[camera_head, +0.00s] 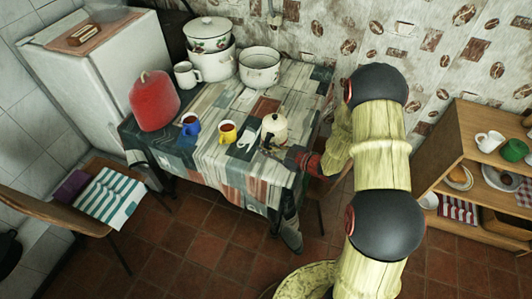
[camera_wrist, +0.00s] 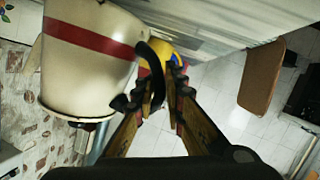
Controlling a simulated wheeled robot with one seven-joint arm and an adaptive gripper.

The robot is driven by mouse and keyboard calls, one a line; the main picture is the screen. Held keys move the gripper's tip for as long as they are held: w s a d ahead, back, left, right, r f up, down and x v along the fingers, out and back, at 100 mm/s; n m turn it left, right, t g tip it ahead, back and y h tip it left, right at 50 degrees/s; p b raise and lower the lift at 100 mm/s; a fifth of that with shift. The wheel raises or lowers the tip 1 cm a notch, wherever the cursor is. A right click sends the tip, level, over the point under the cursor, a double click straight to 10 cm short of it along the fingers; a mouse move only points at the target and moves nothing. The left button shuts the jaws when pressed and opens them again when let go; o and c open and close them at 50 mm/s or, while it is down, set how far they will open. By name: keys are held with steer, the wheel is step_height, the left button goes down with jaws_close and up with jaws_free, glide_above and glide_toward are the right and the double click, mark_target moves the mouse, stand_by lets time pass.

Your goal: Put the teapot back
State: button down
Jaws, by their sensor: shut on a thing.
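The teapot (camera_head: 273,128) is cream with a dark knob on its lid, near the table's right front edge in the head view. In the wrist view the teapot (camera_wrist: 88,52) fills the upper left, with a red band and a black curved handle. My gripper (camera_head: 277,146) reaches it from the right. In the wrist view my gripper (camera_wrist: 164,82) has its fingers closed at the black handle. The teapot looks roughly upright in the head view. I cannot tell whether its base touches the table.
The table (camera_head: 225,165) has a patchwork cloth. On it stand a blue mug (camera_head: 190,127), a yellow mug (camera_head: 226,135), a red cosy (camera_head: 153,102), a white jug (camera_head: 187,76) and enamel pots (camera_head: 260,70). A wooden shelf (camera_head: 455,140) with crockery stands right. A chair (camera_head: 60,215) stands left.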

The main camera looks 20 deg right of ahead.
steer(key=shift+f, duration=0.85)
steer(key=shift+r, duration=0.1)
steer(key=c, duration=1.8)
jaws_free()
steer(key=shift+c, duration=0.2)
